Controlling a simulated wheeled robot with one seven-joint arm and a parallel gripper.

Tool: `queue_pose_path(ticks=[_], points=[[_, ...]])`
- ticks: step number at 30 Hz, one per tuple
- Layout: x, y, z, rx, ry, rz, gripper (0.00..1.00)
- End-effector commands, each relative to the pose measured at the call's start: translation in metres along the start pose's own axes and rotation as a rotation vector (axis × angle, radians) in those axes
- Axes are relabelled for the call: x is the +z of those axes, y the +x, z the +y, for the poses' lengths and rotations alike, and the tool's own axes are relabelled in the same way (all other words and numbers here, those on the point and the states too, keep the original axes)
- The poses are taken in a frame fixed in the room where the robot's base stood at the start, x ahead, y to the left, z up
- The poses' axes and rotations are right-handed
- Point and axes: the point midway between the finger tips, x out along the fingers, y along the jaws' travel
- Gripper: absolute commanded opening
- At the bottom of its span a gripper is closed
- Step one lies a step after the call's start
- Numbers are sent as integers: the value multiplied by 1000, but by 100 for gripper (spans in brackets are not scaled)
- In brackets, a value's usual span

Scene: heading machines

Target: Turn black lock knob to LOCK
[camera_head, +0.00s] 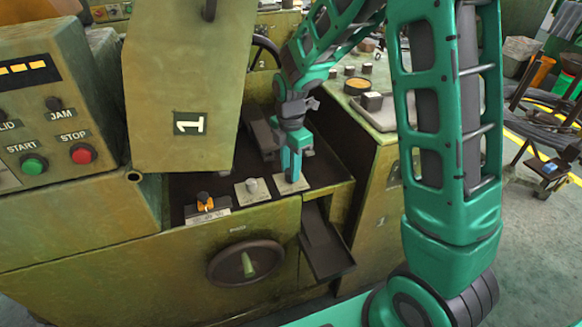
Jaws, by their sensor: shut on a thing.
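My gripper (291,174) points down at a pale square plate (282,187) on the machine's dark recessed ledge. Its teal fingers are shut on a small knob on that plate. The fingers hide nearly all of the knob, so its colour, pointer and any LOCK mark cannot be read. To the left, a second pale plate carries a grey knob (252,185). Further left, a black knob (203,196) with an orange part stands behind a small label plate (207,214), too small to read. I cannot tell which knob is labelled as the lock.
A hanging green panel marked 1 (190,100) stands left of my gripper. A control box with a green START button (34,164) and a red STOP button (82,153) is at far left. A handwheel (246,263) is on the front face. An open chute (325,245) lies below right.

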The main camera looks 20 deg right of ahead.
Motion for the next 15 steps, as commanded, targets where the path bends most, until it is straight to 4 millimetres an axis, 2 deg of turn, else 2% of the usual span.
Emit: queue_pose_path(ticks=[1,14,15], points=[[5,-2,4,11,3,-6,6],[5,-2,4,13,-6,-7,6],[5,-2,4,13,-6,-7,33]])
